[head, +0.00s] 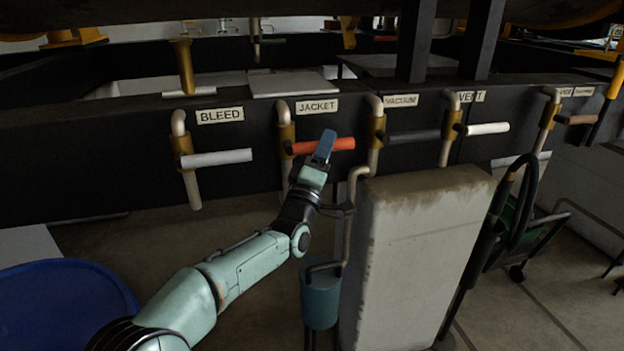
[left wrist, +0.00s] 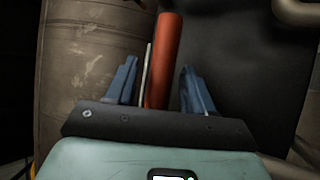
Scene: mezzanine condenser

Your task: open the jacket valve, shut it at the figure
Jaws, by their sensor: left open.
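The jacket valve has a red-orange lever handle (head: 322,146) that lies roughly level, pointing right from its brass body (head: 286,136), under a label reading JACKET (head: 317,107). My left gripper (head: 325,147) is at the handle and covers part of it in the head view. In the left wrist view the red handle (left wrist: 165,60) runs between the two blue fingers of my open left gripper (left wrist: 160,88), nearer the left finger. I cannot tell whether a finger touches it. My right gripper is not in view. No figure or gauge reading is legible.
The bleed valve's white handle (head: 216,158) is to the left. The vacuum valve's black handle (head: 412,136) and the vent valve's white handle (head: 483,128) are to the right. A blue-grey cup (head: 321,300) hangs below, beside a pale block (head: 415,240). A blue tub (head: 60,308) stands lower left.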

